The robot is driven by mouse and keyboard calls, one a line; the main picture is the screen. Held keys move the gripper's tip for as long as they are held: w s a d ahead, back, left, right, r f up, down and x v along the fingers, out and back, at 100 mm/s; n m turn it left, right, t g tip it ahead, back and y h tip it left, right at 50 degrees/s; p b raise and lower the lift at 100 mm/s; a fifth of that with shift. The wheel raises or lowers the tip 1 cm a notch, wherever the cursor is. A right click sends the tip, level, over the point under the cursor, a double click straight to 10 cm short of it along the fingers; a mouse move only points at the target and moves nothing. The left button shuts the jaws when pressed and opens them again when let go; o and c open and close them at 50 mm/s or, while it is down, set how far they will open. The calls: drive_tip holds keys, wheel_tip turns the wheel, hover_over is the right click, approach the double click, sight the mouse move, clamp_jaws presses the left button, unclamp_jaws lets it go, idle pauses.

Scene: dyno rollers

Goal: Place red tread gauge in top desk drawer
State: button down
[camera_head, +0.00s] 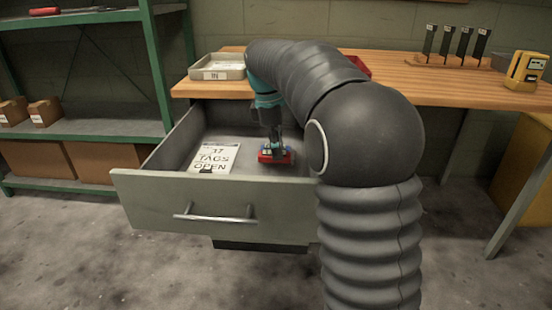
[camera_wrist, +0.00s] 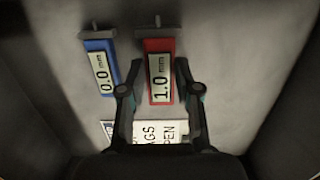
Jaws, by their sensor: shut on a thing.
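The top desk drawer (camera_head: 215,202) is pulled open below the wooden desk top. My gripper (camera_head: 274,150) reaches down inside the drawer. In the wrist view my gripper (camera_wrist: 159,72) is shut on the red tread gauge (camera_wrist: 171,48), one finger on each side. Its display reads 1.0 mm. In the head view the red gauge (camera_head: 277,159) shows low in the drawer, under my gripper. I cannot tell whether it touches the drawer floor. A blue gauge (camera_wrist: 101,68) reading 0.0 mm lies just left of the red one in the wrist view, apart from it.
A white card (camera_head: 215,158) reading "TAGS OPEN" lies in the drawer's left part. The desk top (camera_head: 447,88) overhangs the drawer's back. It carries a pale tray (camera_head: 218,73), a rack of dark gauges (camera_head: 455,45) and a yellow device (camera_head: 525,71). Green shelves (camera_head: 90,130) stand left.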

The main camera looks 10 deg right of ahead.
sight(270, 154)
wheel_tip(270, 154, down, 3)
drive_tip(key=shift+r, duration=0.2)
drive_tip(key=c, duration=0.8)
unclamp_jaws()
drive_tip(key=shift+r, duration=0.15)
wheel_tip(270, 154, up, 12)
drive_tip(key=a+p, duration=0.1)
drive_tip(key=p, duration=0.2)
drive_tip(key=shift+w+a, duration=0.25)
drive_tip(key=shift+a, duration=0.1)
drive_tip(key=shift+f, duration=0.2)
